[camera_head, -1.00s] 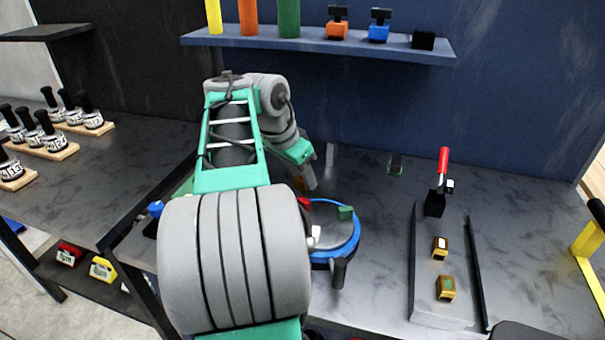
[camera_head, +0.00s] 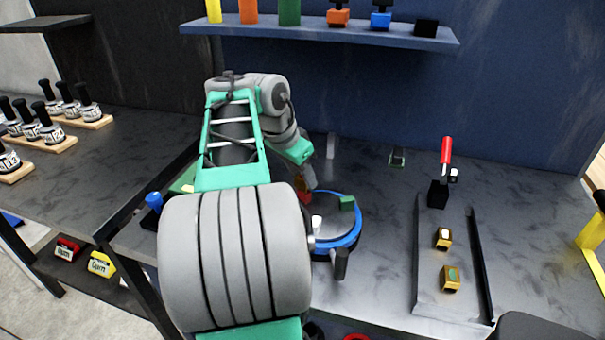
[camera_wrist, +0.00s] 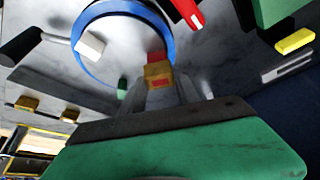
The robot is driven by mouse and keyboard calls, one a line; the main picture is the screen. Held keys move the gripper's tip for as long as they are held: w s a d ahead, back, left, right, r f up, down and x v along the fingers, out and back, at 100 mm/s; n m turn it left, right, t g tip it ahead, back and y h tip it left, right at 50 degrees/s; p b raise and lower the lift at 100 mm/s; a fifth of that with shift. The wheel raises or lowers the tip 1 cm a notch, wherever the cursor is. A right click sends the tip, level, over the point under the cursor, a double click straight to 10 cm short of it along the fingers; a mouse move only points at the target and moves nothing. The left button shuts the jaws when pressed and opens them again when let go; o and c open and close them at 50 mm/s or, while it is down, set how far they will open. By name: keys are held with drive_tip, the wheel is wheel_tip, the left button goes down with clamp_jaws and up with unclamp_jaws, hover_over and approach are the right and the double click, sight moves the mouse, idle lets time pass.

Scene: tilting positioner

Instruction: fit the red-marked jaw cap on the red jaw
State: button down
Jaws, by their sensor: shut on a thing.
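My gripper (camera_wrist: 153,92) is shut on a gold-orange jaw cap (camera_wrist: 158,71) with a red mark. In the head view the cap (camera_head: 301,184) is partly hidden by my gripper. The red jaw (camera_wrist: 156,57) stands at the edge of the round positioner plate, right beside the cap in the wrist view; it also shows in the head view (camera_head: 305,198). Cap and jaw overlap in the picture; I cannot tell whether they touch or whether the cap sits over the jaw. The positioner (camera_head: 350,238) has a blue rim, a green jaw (camera_head: 347,202) and a white jaw (camera_wrist: 88,45).
Two more gold caps, one white-marked (camera_head: 443,238) and one green-marked (camera_head: 450,278), lie between dark rails at the right. A red-handled clamp (camera_head: 446,150) stands behind them. A grey upright block (camera_head: 331,146) stands behind the positioner.

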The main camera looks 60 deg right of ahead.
drive_tip(key=shift+f+b, duration=0.9)
drive_tip(key=shift+f, duration=0.3)
drive_tip(key=c, duration=0.8)
unclamp_jaws()
drive_tip(key=shift+o, duration=0.2)
drive_tip(key=o, duration=0.4)
drive_tip(key=shift+o, duration=0.2)
wheel_tip(320, 180, up, 7)
drive_tip(key=a+p, duration=0.1)
drive_tip(key=p, duration=0.5)
drive_tip(key=shift+w+p, duration=0.2)
drive_tip(key=shift+p, duration=0.1)
